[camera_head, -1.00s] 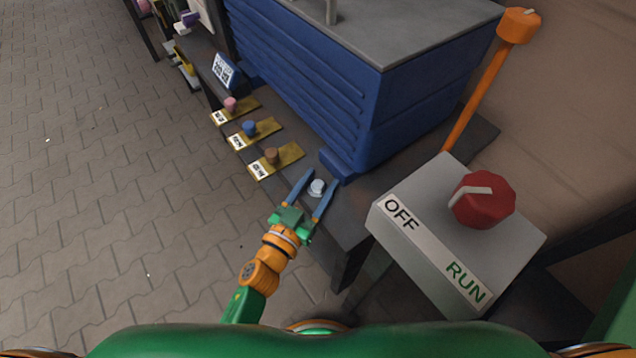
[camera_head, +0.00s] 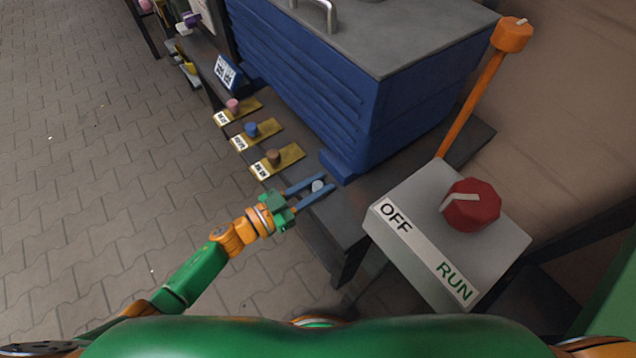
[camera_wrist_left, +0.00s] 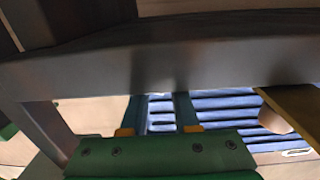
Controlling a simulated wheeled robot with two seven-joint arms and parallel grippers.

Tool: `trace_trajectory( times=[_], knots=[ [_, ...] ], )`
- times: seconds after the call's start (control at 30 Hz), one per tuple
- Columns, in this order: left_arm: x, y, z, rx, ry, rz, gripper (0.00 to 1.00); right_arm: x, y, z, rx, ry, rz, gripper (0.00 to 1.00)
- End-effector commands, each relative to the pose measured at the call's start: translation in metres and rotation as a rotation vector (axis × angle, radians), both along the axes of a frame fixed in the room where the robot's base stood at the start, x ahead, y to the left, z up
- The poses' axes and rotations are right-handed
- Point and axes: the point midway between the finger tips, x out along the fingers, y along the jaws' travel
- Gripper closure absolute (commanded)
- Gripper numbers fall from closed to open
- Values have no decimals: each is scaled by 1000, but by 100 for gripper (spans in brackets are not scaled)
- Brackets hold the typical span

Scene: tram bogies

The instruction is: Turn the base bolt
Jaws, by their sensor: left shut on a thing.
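The base bolt (camera_head: 317,186) is a small pale round head on the dark bench ledge, by the foot of the blue cabinet (camera_head: 305,95). My left gripper (camera_head: 320,184) has its two blue fingers on either side of the bolt head and is shut on it, the fingers pointing right. In the left wrist view the green gripper body (camera_wrist_left: 160,158) and its blue fingers show below a dark beam. The bolt cannot be made out there. My right gripper is not in view.
A grey OFF/RUN box (camera_head: 425,255) with a red knob (camera_head: 470,205) stands to the right. Labelled brass plates with brown (camera_head: 273,157), blue (camera_head: 251,129) and pink (camera_head: 233,105) knobs lie left of the cabinet. An orange post (camera_head: 472,100) rises behind. Paved floor at left is open.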

Motion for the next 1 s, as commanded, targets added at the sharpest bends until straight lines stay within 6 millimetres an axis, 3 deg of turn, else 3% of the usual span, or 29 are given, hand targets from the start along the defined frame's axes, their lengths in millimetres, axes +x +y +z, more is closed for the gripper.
trace_trajectory(
  times=[0.13, 0.17, 0.27, 0.57, 0.8, 1.0],
  knots=[
    [0, 0, 0, -1, -1, 2, 100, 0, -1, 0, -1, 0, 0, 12],
    [0, 0, 1, -1, -1, 2, 66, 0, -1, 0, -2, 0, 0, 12],
    [0, 0, 0, -1, -1, 2, 41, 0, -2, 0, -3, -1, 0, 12],
    [-1, 2, 0, 0, 0, 3, 41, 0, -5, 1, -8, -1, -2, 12],
    [-29, 41, 1, 2, 2, 3, 41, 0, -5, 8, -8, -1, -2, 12],
    [-40, 58, 0, 1, -1, 2, 41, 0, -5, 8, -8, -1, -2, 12]
  ],
)
